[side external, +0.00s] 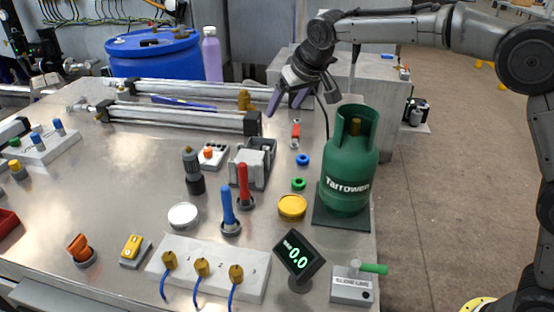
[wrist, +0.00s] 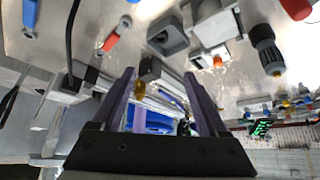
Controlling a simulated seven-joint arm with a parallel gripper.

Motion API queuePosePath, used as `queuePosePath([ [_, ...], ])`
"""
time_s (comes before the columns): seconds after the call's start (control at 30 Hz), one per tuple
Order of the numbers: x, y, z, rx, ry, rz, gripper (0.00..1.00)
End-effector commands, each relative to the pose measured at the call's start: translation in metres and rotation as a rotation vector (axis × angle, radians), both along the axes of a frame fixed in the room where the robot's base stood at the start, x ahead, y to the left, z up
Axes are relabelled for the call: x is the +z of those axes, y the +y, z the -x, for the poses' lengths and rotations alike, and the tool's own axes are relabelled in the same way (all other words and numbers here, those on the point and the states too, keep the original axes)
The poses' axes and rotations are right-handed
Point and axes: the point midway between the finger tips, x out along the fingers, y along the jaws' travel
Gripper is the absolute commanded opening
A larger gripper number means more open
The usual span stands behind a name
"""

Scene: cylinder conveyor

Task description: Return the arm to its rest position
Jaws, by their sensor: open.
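My gripper (side external: 290,100) is open and empty, with its two purple-grey fingers raised above the back right part of the metal table (side external: 110,190). It hangs behind and to the left of the green gas cylinder (side external: 347,165), clear of it. The cylinder stands upright on a dark square plate (side external: 322,216) at the table's right edge. In the wrist view, my gripper (wrist: 165,95) shows both fingers apart with nothing between them. The arm reaches in from the upper right.
Two long metal pneumatic cylinders (side external: 180,118) lie across the back, near a blue drum (side external: 155,58) and a purple bottle (side external: 211,55). Red and blue levers (side external: 228,208), a display reading 0.0 (side external: 298,255) and a three-plug block (side external: 205,268) stand nearer. Open floor lies right of the table.

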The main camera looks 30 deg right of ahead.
Motion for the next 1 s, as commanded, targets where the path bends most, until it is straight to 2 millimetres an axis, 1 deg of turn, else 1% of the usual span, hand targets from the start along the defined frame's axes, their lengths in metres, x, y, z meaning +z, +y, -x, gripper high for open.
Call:
queuePosePath([
  [0.07,0.0,-0.001,0.0,-0.001,0.0,0.0,0.77],
  [0.13,0.006,-0.004,0.0,-0.007,-0.011,-0.002,0.77],
  [0.17,0.012,-0.006,0.001,-0.01,-0.021,-0.004,0.77],
  [0.27,0.046,-0.018,0.011,-0.027,-0.076,-0.016,0.77],
  [0.3,0.062,-0.025,0.021,-0.038,-0.098,-0.021,0.77],
  [0.37,0.082,-0.037,0.042,-0.054,-0.123,-0.029,0.77],
  [0.4,0.093,-0.045,0.059,-0.064,-0.135,-0.034,0.77],
  [0.47,0.105,-0.056,0.085,-0.076,-0.147,-0.039,0.77],
  [0.5,0.11,-0.062,0.104,-0.082,-0.152,-0.039,0.77],
  [0.57,0.115,-0.072,0.132,-0.09,-0.157,-0.041,0.77],
  [0.6,0.116,-0.077,0.151,-0.094,-0.158,-0.042,0.77],
  [0.67,0.115,-0.084,0.181,-0.099,-0.157,-0.042,0.77],
  [0.7,0.112,-0.088,0.201,-0.101,-0.154,-0.041,0.77],
  [0.77,0.105,-0.094,0.231,-0.102,-0.148,-0.038,0.77],
  [0.8,0.097,-0.097,0.251,-0.103,-0.141,-0.038,0.77],
  [0.87,0.083,-0.1,0.281,-0.1,-0.128,-0.035,0.77],
  [0.9,0.072,-0.102,0.3,-0.098,-0.117,-0.033,0.77],
  [0.97,0.053,-0.103,0.327,-0.092,-0.098,-0.029,0.77],
  [1.0,0.039,-0.104,0.343,-0.086,-0.081,-0.028,0.77],
])
